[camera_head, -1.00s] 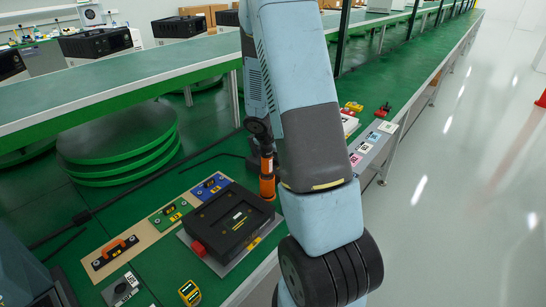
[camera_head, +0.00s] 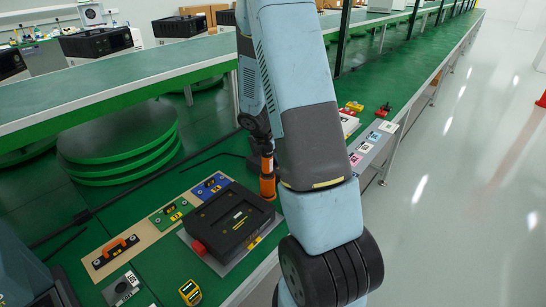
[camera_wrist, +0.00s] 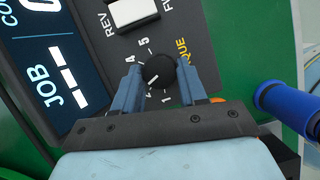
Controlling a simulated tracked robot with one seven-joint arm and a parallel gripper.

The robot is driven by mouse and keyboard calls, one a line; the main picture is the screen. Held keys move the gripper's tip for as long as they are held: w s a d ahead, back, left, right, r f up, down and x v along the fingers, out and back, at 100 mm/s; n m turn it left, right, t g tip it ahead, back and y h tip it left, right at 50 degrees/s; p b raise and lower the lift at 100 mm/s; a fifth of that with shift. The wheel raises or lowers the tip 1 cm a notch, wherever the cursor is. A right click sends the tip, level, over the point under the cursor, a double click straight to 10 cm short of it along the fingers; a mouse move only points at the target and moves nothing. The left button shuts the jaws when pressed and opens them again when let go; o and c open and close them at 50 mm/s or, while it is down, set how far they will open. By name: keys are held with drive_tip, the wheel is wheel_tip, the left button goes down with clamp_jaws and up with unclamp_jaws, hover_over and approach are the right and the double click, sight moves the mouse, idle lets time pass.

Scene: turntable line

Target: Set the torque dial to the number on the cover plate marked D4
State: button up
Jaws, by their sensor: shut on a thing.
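In the wrist view the torque dial (camera_wrist: 159,72) is a round black knob with a white pointer mark toward its lower left. Printed numbers surround it; a 4 and a 5 show at its upper left and a 1 below. My gripper (camera_wrist: 160,66) has one blue finger on each side of the dial and is shut on it. Part of the "TORQUE" label is hidden by the right finger. In the head view my arm hides the gripper and dial. Small plates, one blue (camera_head: 209,187) and one green (camera_head: 170,212), lie on a board; I cannot read a D4 mark.
A white rocker switch (camera_wrist: 134,12) marked REV sits above the dial, beside a JOB display (camera_wrist: 57,75). A blue cylinder (camera_wrist: 287,105) is close on the right. In the head view a black case (camera_head: 230,220) and a yellow device (camera_head: 190,292) lie on the green bench.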

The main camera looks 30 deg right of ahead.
drive_tip(key=m, duration=0.2)
drive_tip(key=m+g, duration=0.1)
drive_tip(key=m, duration=0.1)
drive_tip(key=m+g, duration=0.1)
drive_tip(key=m, duration=0.1)
drive_tip(key=shift+w+d+m, duration=0.15)
drive_tip(key=shift+d+m, duration=0.1)
drive_tip(key=shift+m, duration=0.05)
drive_tip(key=m+g, duration=0.1)
drive_tip(key=m, duration=0.2)
drive_tip(key=m+g+y, duration=0.1)
drive_tip(key=m, duration=0.2)
drive_tip(key=shift+y, duration=0.3)
drive_tip(key=o, duration=1)
drive_tip(key=shift+w, duration=0.1)
drive_tip(key=shift+w+r, duration=0.1)
